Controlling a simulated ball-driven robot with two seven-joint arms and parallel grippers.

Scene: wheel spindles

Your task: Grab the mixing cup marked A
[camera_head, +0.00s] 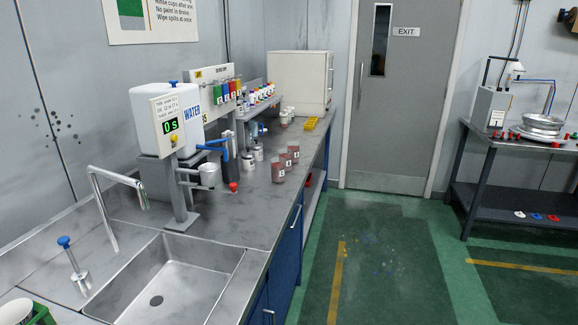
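Several reddish mixing cups stand upright in a row on the metal counter. The front cup (278,172) carries a white label that looks like B. The middle cup (285,161) and the rear cup (293,151) carry labels too small to read surely, so I cannot tell which cup is marked A. More small cups (286,117) stand farther back. Neither of my grippers is in view.
A sink (165,281) with a tap (108,205) fills the near counter. The green floor right of the counter is clear. A dark table (514,151) stands far right.

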